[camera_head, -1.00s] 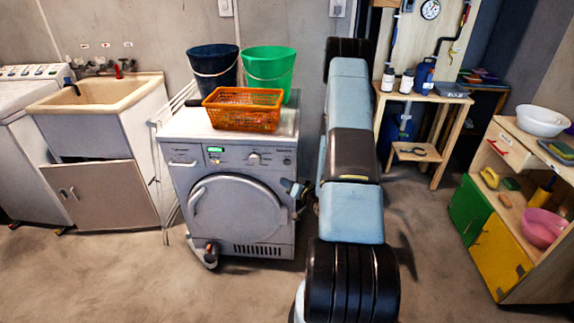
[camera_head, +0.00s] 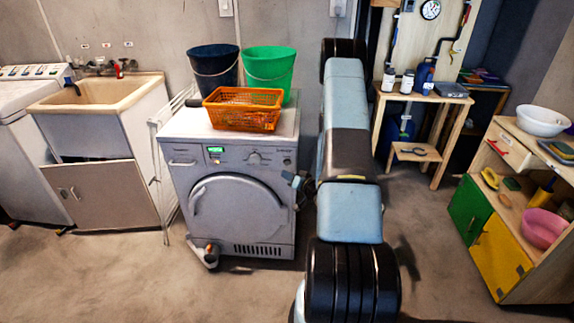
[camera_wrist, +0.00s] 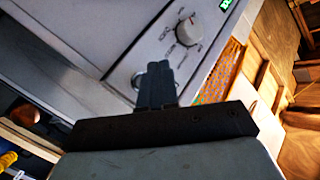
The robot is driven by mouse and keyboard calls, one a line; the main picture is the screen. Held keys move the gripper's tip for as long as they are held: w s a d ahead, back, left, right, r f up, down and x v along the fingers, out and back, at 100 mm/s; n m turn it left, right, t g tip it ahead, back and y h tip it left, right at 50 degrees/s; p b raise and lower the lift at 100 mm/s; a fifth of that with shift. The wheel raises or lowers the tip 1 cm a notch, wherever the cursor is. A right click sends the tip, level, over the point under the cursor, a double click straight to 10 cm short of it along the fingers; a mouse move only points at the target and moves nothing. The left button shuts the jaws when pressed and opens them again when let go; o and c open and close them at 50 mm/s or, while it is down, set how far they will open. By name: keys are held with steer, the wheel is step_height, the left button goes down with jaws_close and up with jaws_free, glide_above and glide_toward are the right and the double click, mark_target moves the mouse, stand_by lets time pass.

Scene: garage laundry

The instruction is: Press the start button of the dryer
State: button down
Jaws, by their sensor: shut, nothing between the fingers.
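The dryer (camera_head: 274,235) is a light grey front-loader with a round door. Its panel has a lit green display (camera_head: 215,149) and a dial (camera_head: 254,158), which also shows in the wrist view (camera_wrist: 189,30). In the wrist view, a small round silver button-like part (camera_wrist: 138,80) sits beside my fingertips, partly hidden behind them; I cannot tell whether they touch it. My gripper (camera_wrist: 157,72) is shut and empty, pointing at the panel. In the head view, my gripper (camera_head: 291,179) is near the dryer's right front edge, below the panel's right end.
An orange basket (camera_head: 243,97), a dark bucket (camera_head: 212,70) and a green bucket (camera_head: 270,72) stand on the dryer. A sink cabinet (camera_head: 105,195) is left. A wooden shelf unit (camera_head: 530,270) is at right. The floor in front is mostly clear.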

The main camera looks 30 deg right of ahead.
steer(key=shift+w+d, duration=0.55)
steer(key=shift+w, duration=0.25)
steer(key=shift+w+d, duration=0.5)
steer(key=shift+w, duration=0.25)
steer(key=shift+w+d, duration=0.15)
stand_by(1.0)
steer(key=shift+w+d, duration=0.1)
steer(key=shift+w, duration=0.05)
steer(key=shift+w+d, duration=0.25)
steer(key=shift+w, duration=0.1)
stand_by(0.9)
stand_by(0.3)
steer(key=shift+s+a, duration=0.5)
steer(key=shift+s, duration=0.15)
steer(key=shift+s+a, duration=0.7)
steer(key=shift+s, duration=0.35)
steer(key=shift+s+a, duration=0.7)
steer(key=shift+s, duration=0.35)
